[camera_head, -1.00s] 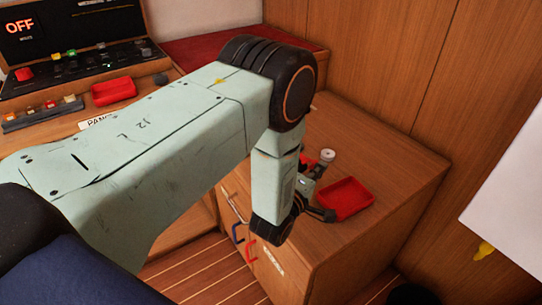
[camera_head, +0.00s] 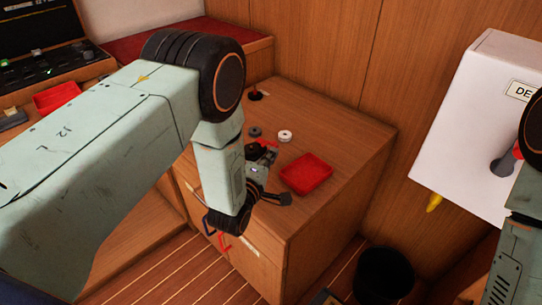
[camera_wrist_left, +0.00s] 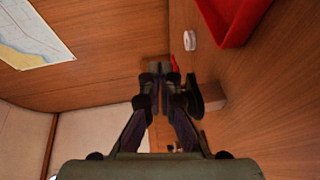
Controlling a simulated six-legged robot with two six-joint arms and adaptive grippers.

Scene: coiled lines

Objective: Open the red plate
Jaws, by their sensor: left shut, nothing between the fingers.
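A small red piece (camera_head: 268,142) shows on the cabinet top just beyond my left gripper (camera_head: 260,157), which partly hides it. In the left wrist view a red piece (camera_wrist_left: 175,63) shows just past the fingertips of my left gripper (camera_wrist_left: 160,76). I cannot tell whether it is the red plate or whether the fingers touch it. The left gripper is shut and empty, low over the cabinet top. A red tray (camera_head: 306,174) lies to its right. A red handle (camera_head: 223,241) sits on the cabinet front. My right gripper is not in view.
A white roll (camera_head: 285,136), a dark disc (camera_head: 255,132) and a black-based red stick (camera_head: 254,95) stand behind the gripper. A white box (camera_head: 470,120) is on the right; a black bin (camera_head: 383,276) is below.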

